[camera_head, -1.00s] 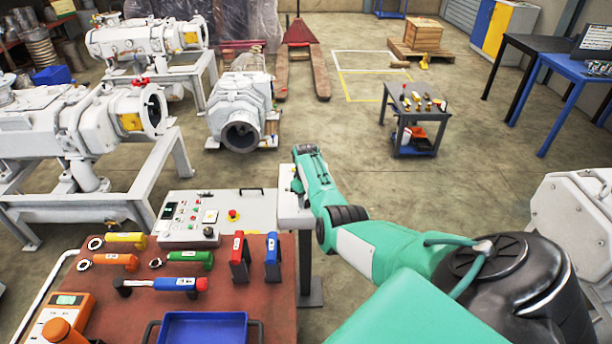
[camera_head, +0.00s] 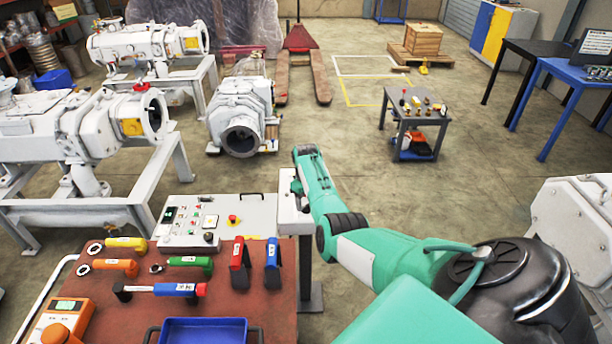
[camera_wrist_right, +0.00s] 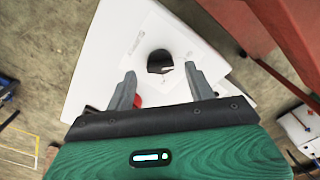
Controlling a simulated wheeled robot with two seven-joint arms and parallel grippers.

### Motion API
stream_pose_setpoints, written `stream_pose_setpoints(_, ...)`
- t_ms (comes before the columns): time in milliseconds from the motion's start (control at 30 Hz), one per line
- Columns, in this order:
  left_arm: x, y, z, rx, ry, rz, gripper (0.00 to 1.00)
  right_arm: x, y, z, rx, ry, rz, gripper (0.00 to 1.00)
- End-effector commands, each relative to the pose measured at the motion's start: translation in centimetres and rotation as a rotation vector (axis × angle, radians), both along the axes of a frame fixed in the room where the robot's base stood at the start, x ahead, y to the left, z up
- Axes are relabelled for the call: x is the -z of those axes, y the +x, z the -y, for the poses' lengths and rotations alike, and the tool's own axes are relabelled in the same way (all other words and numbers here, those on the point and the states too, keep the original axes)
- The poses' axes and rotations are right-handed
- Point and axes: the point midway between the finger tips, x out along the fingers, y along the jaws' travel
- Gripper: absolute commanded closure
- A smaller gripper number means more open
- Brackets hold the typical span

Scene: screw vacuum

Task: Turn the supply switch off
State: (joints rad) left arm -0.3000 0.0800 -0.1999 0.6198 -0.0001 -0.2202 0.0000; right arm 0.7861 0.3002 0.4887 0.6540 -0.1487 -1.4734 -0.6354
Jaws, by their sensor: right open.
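The supply switch is most likely the black knob (camera_wrist_right: 160,61) on a white panel (camera_wrist_right: 105,45) in the right wrist view. It also has a printed label around it. In the head view this panel appears as a white box (camera_head: 291,221) on a dark post. My right gripper (camera_wrist_right: 160,71) is open, its two fingertips on either side of the knob in the picture. Whether they touch it I cannot tell. In the head view my right gripper (camera_head: 298,186) is over the box, its fingers mostly hidden. A red part (camera_wrist_right: 137,100) shows behind the left finger. My left gripper is not seen.
White pumps (camera_head: 240,112) stand behind. The floor beyond my arm is open, with a small cart (camera_head: 413,115).

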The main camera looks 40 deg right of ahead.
Motion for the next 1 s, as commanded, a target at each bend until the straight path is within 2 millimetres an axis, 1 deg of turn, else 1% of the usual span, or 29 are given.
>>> stream_pose_setpoints(200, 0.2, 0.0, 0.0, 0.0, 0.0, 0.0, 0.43, -4.1, 0.0, 0.0, -0.001, -0.003, 0.003, 0.45)
stream_pose_setpoints(400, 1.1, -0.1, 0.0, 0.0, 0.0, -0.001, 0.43, -8.3, 0.1, 0.1, 0.0, -0.003, 0.004, 0.45)
stream_pose_setpoints(533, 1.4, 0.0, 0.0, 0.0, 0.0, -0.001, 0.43, -10.4, 0.1, 0.1, 0.0, -0.002, 0.004, 0.45)
stream_pose_setpoints(700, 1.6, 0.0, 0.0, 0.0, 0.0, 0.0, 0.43, -11.8, 0.0, 0.0, 0.0, -0.001, 0.001, 0.45)
stream_pose_setpoints(1000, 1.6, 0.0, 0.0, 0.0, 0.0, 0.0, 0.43, -12.0, 0.0, 0.0, 0.0, -0.001, 0.0, 0.45)
